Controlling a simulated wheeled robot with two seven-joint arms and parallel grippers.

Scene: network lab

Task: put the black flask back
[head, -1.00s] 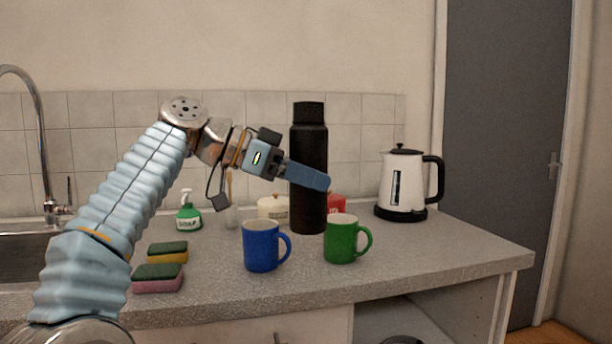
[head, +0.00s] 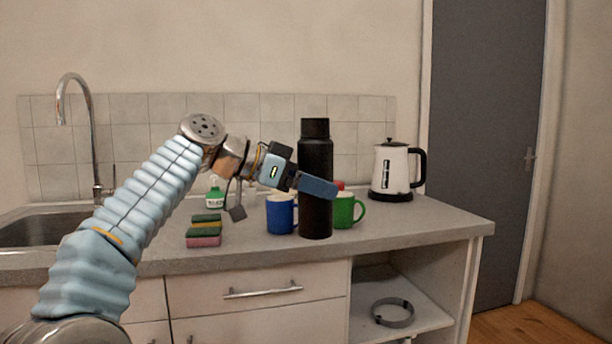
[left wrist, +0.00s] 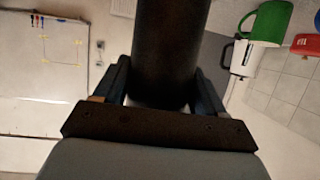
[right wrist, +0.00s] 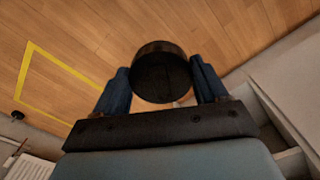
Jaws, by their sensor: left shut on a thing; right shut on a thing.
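The black flask (head: 315,218) is upright in the head view, in front of the mugs and near the counter's front edge. In the left wrist view the dark flask (left wrist: 168,45) stands between the two fingers. I cannot tell whether its base touches the counter. My right gripper (right wrist: 163,88) shows only in the right wrist view. It is shut on a dark round thing (right wrist: 162,78), seen end-on above a wooden floor; I cannot tell what it is.
On the counter (head: 415,226) stand a blue mug (head: 280,214), a green mug (head: 344,211), a white kettle (head: 391,170), stacked-looking sponges (head: 204,231) and a green soap bottle (head: 215,196). A sink (head: 40,230) lies left.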

